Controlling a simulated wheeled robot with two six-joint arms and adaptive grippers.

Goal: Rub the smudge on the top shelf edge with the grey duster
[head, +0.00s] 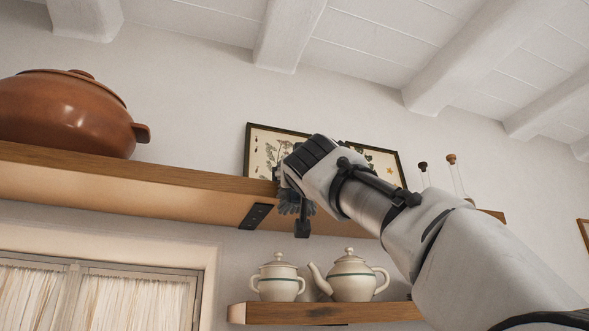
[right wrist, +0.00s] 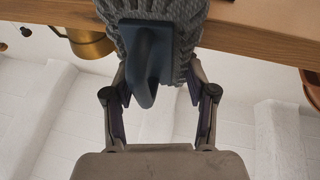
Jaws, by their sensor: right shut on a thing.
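The top shelf (head: 150,192) is a thick wooden board running across the head view; its front edge also shows in the right wrist view (right wrist: 262,28). My right gripper (head: 291,186) is at that edge, near the middle of the head view. In the right wrist view my right gripper (right wrist: 157,82) is shut on the grey duster (right wrist: 192,20), which has a blue-grey handle. The duster's fluffy head (head: 289,203) lies against or very close to the shelf edge; exact contact is hidden. My left gripper is not in view.
A brown lidded pot (head: 65,112) stands on the top shelf at left. A framed plant picture (head: 262,145) and corked bottles (head: 458,180) are behind my right arm. A lower shelf (head: 330,312) holds a teapot (head: 350,278) and a lidded bowl (head: 278,281).

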